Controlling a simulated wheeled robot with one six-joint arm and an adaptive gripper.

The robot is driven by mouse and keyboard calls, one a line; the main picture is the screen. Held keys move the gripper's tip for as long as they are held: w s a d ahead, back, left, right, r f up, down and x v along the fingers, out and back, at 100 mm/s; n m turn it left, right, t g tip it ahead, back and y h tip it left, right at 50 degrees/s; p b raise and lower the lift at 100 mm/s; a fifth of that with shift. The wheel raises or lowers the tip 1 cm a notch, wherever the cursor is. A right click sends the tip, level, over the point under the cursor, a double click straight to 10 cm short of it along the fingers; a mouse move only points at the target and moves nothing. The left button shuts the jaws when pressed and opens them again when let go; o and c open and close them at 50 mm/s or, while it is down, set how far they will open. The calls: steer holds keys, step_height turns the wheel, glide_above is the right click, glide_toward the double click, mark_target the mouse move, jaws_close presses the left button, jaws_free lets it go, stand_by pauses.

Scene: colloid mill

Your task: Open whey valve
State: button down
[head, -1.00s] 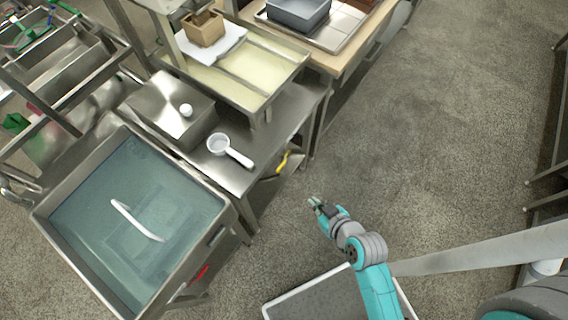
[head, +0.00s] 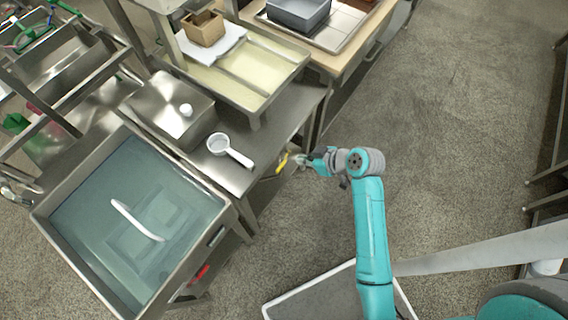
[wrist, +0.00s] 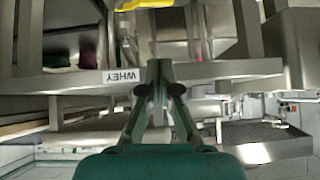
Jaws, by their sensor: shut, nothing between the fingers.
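The yellow valve handle (head: 282,162) sits under the front edge of the steel table, just left of my gripper (head: 301,161) in the head view. Its yellow part (wrist: 142,3) also shows at the top edge of the wrist view, cut off by the frame. A white label reading WHEY (wrist: 121,77) appears upside down on a steel edge in the wrist view. My gripper (wrist: 160,66) is shut and empty, its fingertips together, close to the handle. I cannot tell whether the fingertips touch the handle. The valve body is mostly hidden.
A steel table (head: 287,106) carries a white ladle (head: 230,150) and a steel box (head: 168,105). A water-filled vat (head: 88,195) stands at left, with a red handle (head: 200,273) below its rim. Open floor (head: 440,130) lies to the right.

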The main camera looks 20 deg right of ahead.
glide_above(284, 164)
steer(key=s, duration=0.2)
step_height(284, 164, down, 7)
steer(key=shift+w+a+f, duration=0.1)
steer(key=shift+a+f, duration=0.1)
steer(key=shift+f, duration=0.45)
steer(key=shift+w+a+f, duration=0.1)
steer(key=shift+a+f, duration=0.05)
steer(key=shift+f, duration=1.25)
steer(key=shift+a+f+h, duration=0.1)
steer(key=shift+f+h, duration=0.05)
steer(key=shift+h, duration=0.15)
